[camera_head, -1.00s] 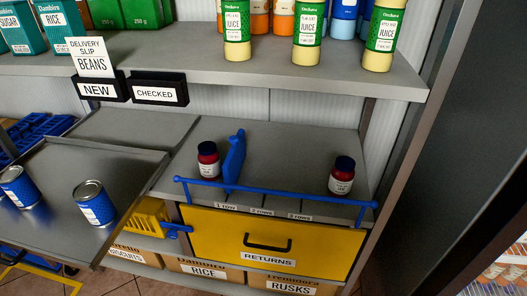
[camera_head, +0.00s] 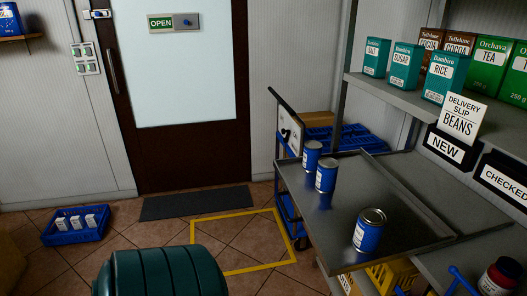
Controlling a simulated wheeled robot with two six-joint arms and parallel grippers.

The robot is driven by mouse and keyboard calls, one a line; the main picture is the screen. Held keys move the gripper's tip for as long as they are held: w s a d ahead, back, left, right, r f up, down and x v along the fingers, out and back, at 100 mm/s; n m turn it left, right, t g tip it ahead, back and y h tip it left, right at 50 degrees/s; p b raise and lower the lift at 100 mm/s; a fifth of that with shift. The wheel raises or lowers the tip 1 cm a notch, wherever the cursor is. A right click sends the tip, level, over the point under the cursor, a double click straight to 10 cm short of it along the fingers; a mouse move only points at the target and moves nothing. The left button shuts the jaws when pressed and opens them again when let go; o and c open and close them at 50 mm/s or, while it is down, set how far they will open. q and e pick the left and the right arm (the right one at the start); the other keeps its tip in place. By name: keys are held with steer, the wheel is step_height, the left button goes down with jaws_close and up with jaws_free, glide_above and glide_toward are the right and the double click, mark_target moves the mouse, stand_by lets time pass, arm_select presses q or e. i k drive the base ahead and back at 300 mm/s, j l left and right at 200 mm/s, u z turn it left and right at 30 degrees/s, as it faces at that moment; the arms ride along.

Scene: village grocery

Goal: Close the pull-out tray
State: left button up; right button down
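The pull-out tray (camera_head: 345,222) is a dark grey metal sheet that sticks out from the shelf unit into the aisle. Three blue cans stand upright on it: one near the front right (camera_head: 369,231), one further back (camera_head: 326,176) and one at the far left edge (camera_head: 311,156), close to the cart. The can at the far edge may stand on the tray or just beyond it; I cannot tell. Neither of my grippers is in view.
A blue cart (camera_head: 290,135) stands behind the tray. A green rounded object (camera_head: 160,273) is at the bottom. A blue crate (camera_head: 75,226) lies on the floor at left. A door (camera_head: 185,80) with a dark mat (camera_head: 196,202) is at the back. A yellow floor outline (camera_head: 240,268) encloses bare tiles.

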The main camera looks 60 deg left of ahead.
mark_target(329, 221)
steer(key=u, duration=1.7)
